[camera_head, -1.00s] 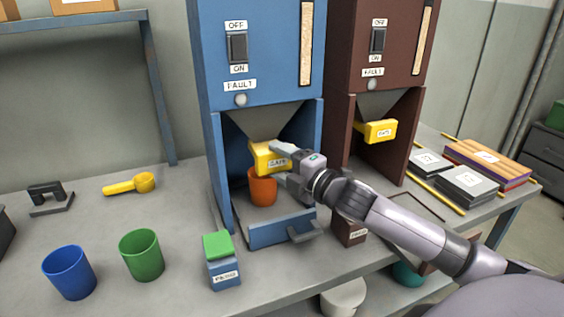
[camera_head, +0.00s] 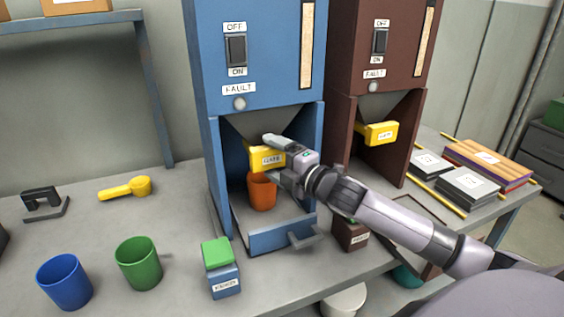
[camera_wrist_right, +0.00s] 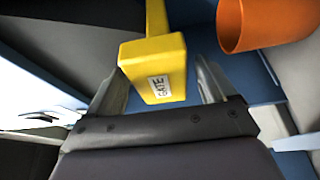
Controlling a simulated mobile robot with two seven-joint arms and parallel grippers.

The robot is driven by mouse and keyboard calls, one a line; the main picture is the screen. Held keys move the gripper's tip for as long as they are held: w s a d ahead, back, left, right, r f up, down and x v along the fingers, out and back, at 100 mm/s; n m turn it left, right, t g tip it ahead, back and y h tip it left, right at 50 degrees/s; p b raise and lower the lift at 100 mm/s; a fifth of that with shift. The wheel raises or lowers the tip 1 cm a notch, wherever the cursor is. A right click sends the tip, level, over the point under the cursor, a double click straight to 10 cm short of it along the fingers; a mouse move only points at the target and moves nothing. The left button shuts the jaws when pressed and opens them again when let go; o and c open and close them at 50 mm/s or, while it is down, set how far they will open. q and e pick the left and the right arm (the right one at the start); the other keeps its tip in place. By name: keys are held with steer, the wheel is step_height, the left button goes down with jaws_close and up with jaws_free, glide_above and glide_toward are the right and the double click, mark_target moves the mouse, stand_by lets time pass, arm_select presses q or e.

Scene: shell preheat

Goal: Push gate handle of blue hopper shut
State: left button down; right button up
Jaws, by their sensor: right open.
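The blue hopper (camera_head: 218,60) stands at the middle of the bench. Its yellow gate handle (camera_head: 254,157), labelled GATE, sticks out under the funnel. My right gripper (camera_head: 273,158) is open, with one finger above and one below the handle in the head view. In the right wrist view the handle's end (camera_wrist_right: 155,68) lies between the two open fingers (camera_wrist_right: 160,88), with gaps showing beside it. Whether a finger touches it I cannot tell. An orange cup (camera_head: 261,194) stands just under the handle inside the hopper bay. My left gripper is not in view.
A brown hopper (camera_head: 340,120) with its own yellow handle (camera_head: 381,133) stands to the right. A blue cup (camera_head: 64,284), a green cup (camera_head: 138,265), a yellow scoop (camera_head: 127,188) and a green-lidded box (camera_head: 221,270) stand left and in front. The orange cup is close below my gripper.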

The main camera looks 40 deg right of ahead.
mark_target(275, 160)
steer(key=s, duration=0.3)
steer(key=s+d, duration=0.1)
steer(key=s, duration=0.1)
steer(key=shift+s, duration=0.1)
arm_select(q)
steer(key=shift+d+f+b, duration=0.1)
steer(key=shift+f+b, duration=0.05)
steer(key=shift+b, duration=0.15)
arm_select(e)
steer(key=shift+s, duration=0.8)
steer(key=shift+r, duration=0.1)
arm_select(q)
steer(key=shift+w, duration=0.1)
